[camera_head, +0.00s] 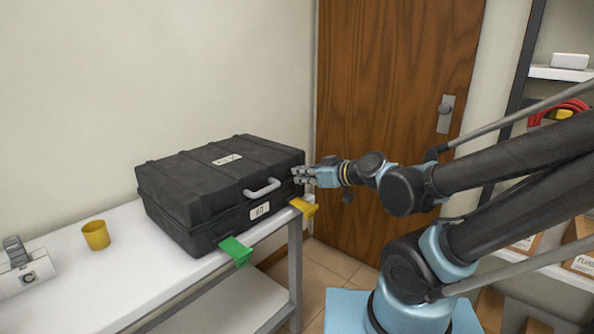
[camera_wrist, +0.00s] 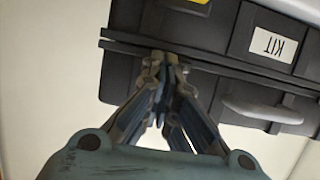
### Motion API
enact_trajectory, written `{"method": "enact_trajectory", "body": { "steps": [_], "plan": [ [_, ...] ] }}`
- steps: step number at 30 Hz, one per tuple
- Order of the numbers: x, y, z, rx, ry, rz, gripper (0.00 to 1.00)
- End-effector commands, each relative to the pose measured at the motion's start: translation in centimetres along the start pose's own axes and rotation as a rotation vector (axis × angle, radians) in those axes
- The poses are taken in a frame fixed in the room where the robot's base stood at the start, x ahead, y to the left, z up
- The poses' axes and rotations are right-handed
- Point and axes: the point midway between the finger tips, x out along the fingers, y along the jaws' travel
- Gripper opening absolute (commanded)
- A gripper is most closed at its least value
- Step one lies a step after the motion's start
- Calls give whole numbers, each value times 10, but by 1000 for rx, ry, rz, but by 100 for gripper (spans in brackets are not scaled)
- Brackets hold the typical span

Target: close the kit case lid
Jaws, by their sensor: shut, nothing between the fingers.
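The black kit case (camera_head: 222,185) stands on the white table, with its lid (camera_head: 215,165) down over its base and no gap that I can make out. A grey handle (camera_head: 262,188) is on its front, and a KIT label (camera_wrist: 273,45) shows in the wrist view. My gripper (camera_head: 302,174) is at the right end of the case, close to the seam between lid and base. In the wrist view my gripper (camera_wrist: 165,60) has its fingertips together at the case edge, with nothing between them. I cannot tell whether they touch the case.
The white table (camera_head: 95,285) carries a yellow cup (camera_head: 96,235) and a grey-white device (camera_head: 22,270) on the left. A green tab (camera_head: 236,250) and a yellow tab (camera_head: 303,207) sit at the table's front edge. A wooden door (camera_head: 390,90) is behind, shelves (camera_head: 565,75) at right.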

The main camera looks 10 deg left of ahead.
Motion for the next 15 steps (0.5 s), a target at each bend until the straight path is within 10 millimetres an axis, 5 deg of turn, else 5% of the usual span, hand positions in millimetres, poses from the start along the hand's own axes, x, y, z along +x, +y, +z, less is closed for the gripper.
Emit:
{"method": "enact_trajectory", "body": {
  "steps": [15],
  "plan": [
    [0, 3, 6, 1, 0, 7, 0]
  ]
}}
